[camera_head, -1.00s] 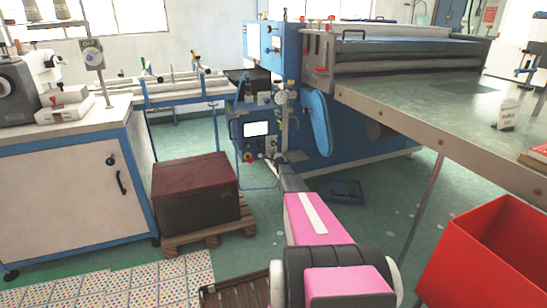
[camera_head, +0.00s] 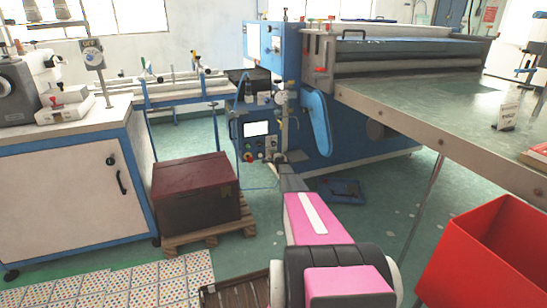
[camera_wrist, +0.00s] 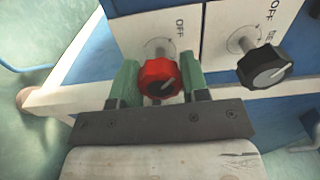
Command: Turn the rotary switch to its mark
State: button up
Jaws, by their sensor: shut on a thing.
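A black knob (camera_wrist: 265,67) on a neighbouring plate stands close to the right of my gripper. A white ledge (camera_wrist: 65,104) runs behind and below the knobs. In the head view, a dark red box (camera_head: 195,190) on a pallet is left, and a red bin (camera_head: 490,260) is right.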

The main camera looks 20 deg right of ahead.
jog(key=o, duration=0.9)
jog(key=shift+s, duration=0.2)
jog(key=s, duration=1)
jog(key=shift+s+d, duration=0.2)
jog(key=shift+s, duration=0.05)
